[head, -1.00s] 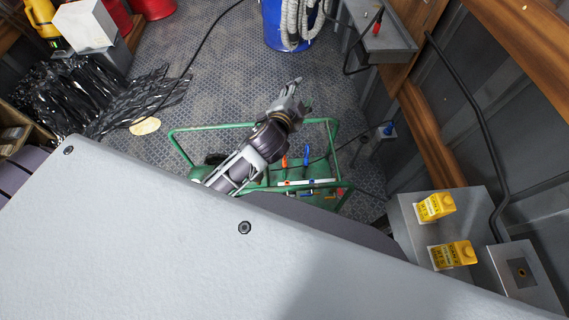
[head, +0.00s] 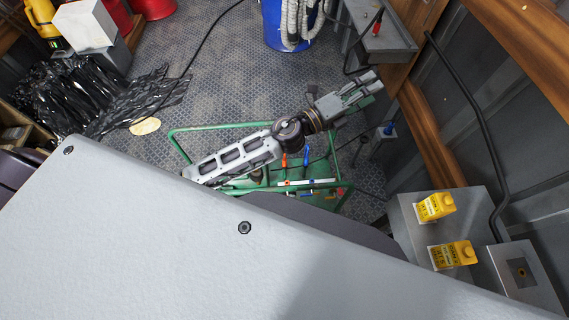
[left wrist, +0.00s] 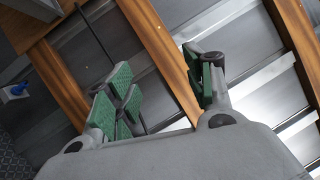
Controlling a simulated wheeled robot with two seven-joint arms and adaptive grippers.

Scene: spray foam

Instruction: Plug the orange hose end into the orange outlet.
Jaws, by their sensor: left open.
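An orange-red end piece (head: 377,22) stands at the grey wall shelf at the upper right of the head view, with black hose near it. I cannot tell whether it is the hose end or the outlet. A small orange piece (head: 284,160) is in the green frame, beside a blue one (head: 306,157). My left gripper (head: 372,84) is open and empty, in the air just below the grey shelf and apart from the orange-red piece. Its green finger pads show in the left wrist view (left wrist: 165,90) with nothing between them. My right gripper is not in view.
The grey shelf (head: 388,42) juts from the wall. A blue fitting (head: 388,130) sits on a grey box. A green frame (head: 215,127) stands under my arm. Open floor lies left of it.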

